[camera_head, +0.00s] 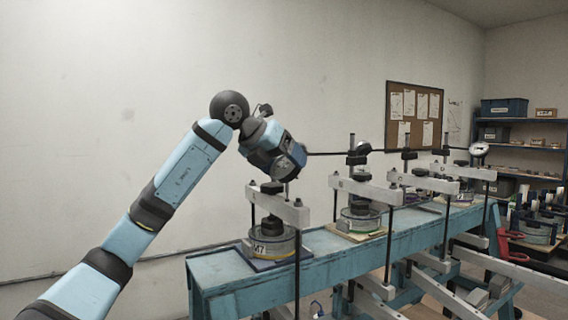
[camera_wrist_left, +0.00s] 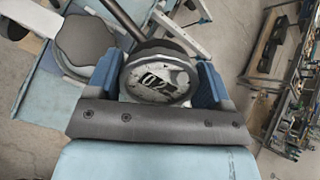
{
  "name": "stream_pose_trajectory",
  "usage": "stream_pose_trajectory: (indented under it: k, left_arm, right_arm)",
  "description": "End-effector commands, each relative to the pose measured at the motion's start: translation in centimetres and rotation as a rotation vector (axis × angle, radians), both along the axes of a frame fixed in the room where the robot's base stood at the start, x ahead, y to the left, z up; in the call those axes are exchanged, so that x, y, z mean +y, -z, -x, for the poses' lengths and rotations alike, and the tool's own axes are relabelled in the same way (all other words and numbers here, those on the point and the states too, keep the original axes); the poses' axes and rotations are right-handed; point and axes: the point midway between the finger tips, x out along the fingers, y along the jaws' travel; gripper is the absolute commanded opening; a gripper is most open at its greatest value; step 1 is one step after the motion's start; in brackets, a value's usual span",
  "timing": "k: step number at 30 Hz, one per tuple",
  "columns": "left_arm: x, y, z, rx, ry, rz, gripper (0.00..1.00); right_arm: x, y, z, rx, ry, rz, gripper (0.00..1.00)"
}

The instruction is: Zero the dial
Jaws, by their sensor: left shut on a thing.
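My left gripper (camera_head: 292,162) is above the nearest lever frame's pale crossbeam (camera_head: 278,206). In the left wrist view its two blue fingers (camera_wrist_left: 158,76) are shut on either side of a round, dark-rimmed dial (camera_wrist_left: 160,86). The dial has a pale grey face with a bold dark mark; I cannot read its needle or scale. A dark rod runs from the dial to the upper left in that view. My right gripper is in neither view.
The nearest frame stands on a blue bench (camera_head: 225,270) over a round cell marked M7 (camera_head: 270,245). Several similar frames line up to the right, with another dial (camera_head: 479,149) at the far end. Shelves (camera_head: 520,135) stand at the back right. The wall at left is clear.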

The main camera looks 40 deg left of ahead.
Motion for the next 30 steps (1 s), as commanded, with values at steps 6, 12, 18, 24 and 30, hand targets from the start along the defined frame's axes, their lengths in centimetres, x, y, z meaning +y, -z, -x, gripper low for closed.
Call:
stream_pose_trajectory:
  k: [6, 12, 18, 24, 30]
  left_arm:
    - [0.0, -0.4, 0.0, -0.030, 0.096, -0.100, 0.50]
    - [-0.1, -0.2, 0.0, -0.055, 0.182, -0.184, 0.50]
    - [-0.1, -0.2, 0.0, -0.057, 0.186, -0.187, 0.50]
    - [-0.1, -0.2, 0.0, -0.057, 0.185, -0.186, 1.00]
    - [-0.1, -0.1, 0.0, -0.056, 0.185, -0.186, 1.00]
  right_arm:
    - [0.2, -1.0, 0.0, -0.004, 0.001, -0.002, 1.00]
    - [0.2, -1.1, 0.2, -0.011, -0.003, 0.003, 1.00]
    - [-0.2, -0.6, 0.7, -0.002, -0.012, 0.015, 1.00]
    - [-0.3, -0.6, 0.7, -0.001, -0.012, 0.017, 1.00]
    - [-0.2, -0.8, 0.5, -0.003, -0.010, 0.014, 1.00]
